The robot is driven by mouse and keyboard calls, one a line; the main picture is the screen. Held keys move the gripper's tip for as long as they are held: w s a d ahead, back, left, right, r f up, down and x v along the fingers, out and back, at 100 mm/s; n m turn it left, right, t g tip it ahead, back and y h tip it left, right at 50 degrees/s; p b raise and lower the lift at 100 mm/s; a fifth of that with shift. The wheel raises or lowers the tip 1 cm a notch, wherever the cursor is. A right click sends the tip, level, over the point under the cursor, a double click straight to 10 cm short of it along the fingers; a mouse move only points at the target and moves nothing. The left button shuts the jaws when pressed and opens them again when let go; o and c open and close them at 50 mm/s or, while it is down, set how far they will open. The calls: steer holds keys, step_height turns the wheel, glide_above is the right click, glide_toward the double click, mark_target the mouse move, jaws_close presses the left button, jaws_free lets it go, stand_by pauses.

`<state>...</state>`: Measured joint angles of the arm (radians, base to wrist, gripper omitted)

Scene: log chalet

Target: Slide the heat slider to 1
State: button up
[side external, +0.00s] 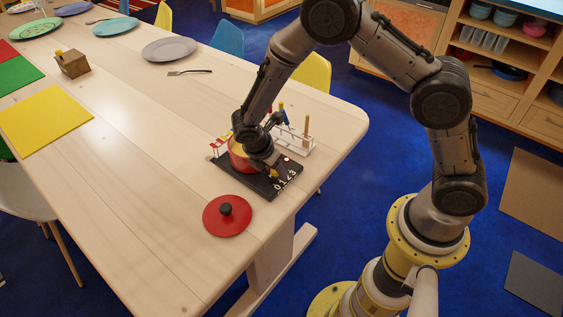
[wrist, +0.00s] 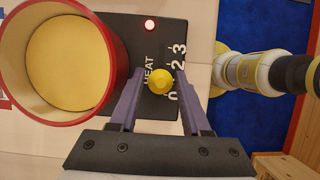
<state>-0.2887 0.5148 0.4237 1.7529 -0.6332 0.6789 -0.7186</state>
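The heat slider's yellow knob (wrist: 160,79) stands on the black heat panel (wrist: 157,32) of the stove unit, beside the white HEAT label and the numbers. In the wrist view it covers the spot between 0 and 2, so I cannot tell its exact setting. My gripper (wrist: 160,76) is open, with one purple finger on each side of the knob and small gaps between. In the side external view my gripper (side external: 273,173) is low over the numbered end of the panel (side external: 232,180).
A red pot (wrist: 125,75) with yellow contents stands on the panel left of the knob. A red lid (side external: 226,222) lies on the table in front.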

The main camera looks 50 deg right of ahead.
steer(key=shift+o, duration=1)
steer(key=shift+r, duration=0.1)
steer(key=shift+r, duration=2.9)
